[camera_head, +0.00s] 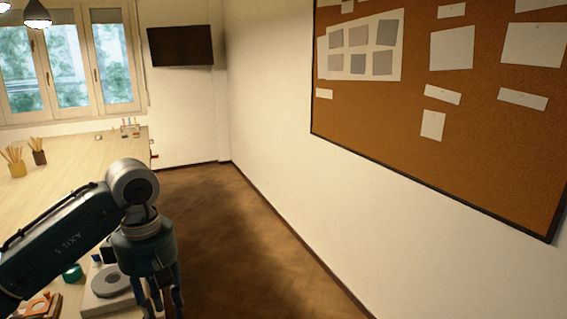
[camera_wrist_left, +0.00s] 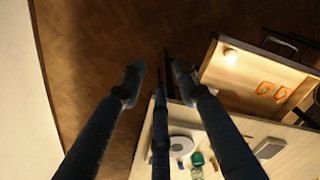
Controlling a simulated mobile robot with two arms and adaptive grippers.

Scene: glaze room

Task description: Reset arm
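My left arm comes in from the left in the head view. Its gripper (camera_head: 163,304) points down beside the right edge of the wooden workbench, and the frame's bottom edge may cut off its tips. In the left wrist view the gripper (camera_wrist_left: 158,82) has its dark fingers spread apart, with nothing between them. Brown floor shows beyond the fingertips. My right gripper is in neither view.
The workbench (camera_head: 75,165) bears a round grey disc (camera_head: 110,281), a green roll (camera_head: 72,272) and pencil cups (camera_head: 39,157). A wooden drawer or box (camera_wrist_left: 212,62) holds orange items. Floor (camera_head: 235,235) is clear toward the wall with the corkboard (camera_head: 450,130).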

